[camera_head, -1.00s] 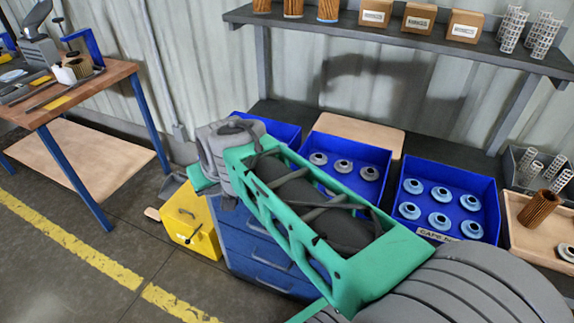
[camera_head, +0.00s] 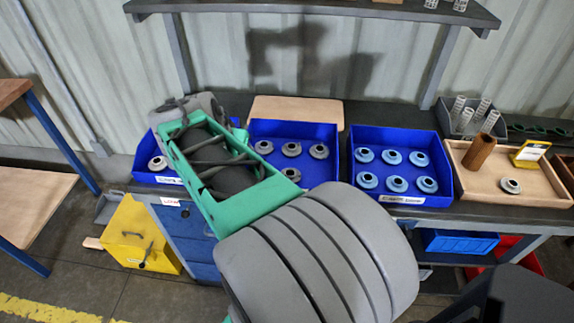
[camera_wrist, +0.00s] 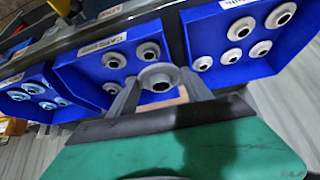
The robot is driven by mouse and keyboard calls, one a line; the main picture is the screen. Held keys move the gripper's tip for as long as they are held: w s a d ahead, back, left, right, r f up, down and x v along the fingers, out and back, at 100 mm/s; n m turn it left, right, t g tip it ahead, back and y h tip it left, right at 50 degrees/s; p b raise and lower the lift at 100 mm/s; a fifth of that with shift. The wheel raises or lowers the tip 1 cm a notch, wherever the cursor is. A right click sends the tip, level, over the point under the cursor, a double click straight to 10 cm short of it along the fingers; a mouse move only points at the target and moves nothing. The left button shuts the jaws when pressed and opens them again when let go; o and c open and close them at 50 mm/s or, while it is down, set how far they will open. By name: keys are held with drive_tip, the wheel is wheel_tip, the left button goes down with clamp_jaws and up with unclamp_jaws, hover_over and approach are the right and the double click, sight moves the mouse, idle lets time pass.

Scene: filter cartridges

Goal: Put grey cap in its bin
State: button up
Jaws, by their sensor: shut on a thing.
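In the wrist view my gripper (camera_wrist: 160,84) is shut on a grey cap (camera_wrist: 157,72), a round flanged piece with a dark centre hole, between its two fingers. The blue bin with grey caps (camera_wrist: 64,78) lies beyond the held cap in that view. In the head view this bin (camera_head: 332,128) is the middle one on the bench, with several grey caps in it, partly hidden by my arm. My arm reaches over the left and middle bins there; the fingertips and the held cap are hidden in the head view.
The right blue bin (camera_head: 447,190) holds several light blue caps. The left blue bin (camera_head: 145,178) shows a pale cap and is partly covered by my arm. A wooden tray (camera_head: 549,196) holds a brown cylinder (camera_head: 478,152), a yellow item and a loose grey cap.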

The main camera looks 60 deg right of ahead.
drive_tip(key=s+d+m+g+y, duration=0.1)
drive_tip(key=s+d+m+g, duration=0.3)
drive_tip(key=s, duration=0.5)
drive_tip(key=s+d+m+g+b, duration=0.1)
drive_tip(key=s+d+m, duration=0.2)
drive_tip(key=s+m, duration=0.45)
drive_tip(key=s+d+m+g+y, duration=0.1)
drive_tip(key=s+d+m+g, duration=0.25)
drive_tip(key=s, duration=0.65)
drive_tip(key=p, duration=0.1)
hover_over(322, 179)
drive_tip(key=w+a, duration=0.1)
drive_tip(key=a, duration=0.1)
drive_tip(key=shift+t, duration=0.35)
drive_tip(key=f, duration=0.9)
drive_tip(key=shift+w+d+f, duration=0.1)
drive_tip(key=shift+d+f, duration=0.1)
drive_tip(key=shift+f, duration=0.2)
drive_tip(key=shift+w+d+f, duration=0.1)
drive_tip(key=shift+w+f, duration=0.05)
drive_tip(key=shift+f, duration=0.05)
drive_tip(key=shift+w+f, duration=0.15)
drive_tip(key=shift+f, duration=1.6)
drive_tip(key=shift+f, duration=0.1)
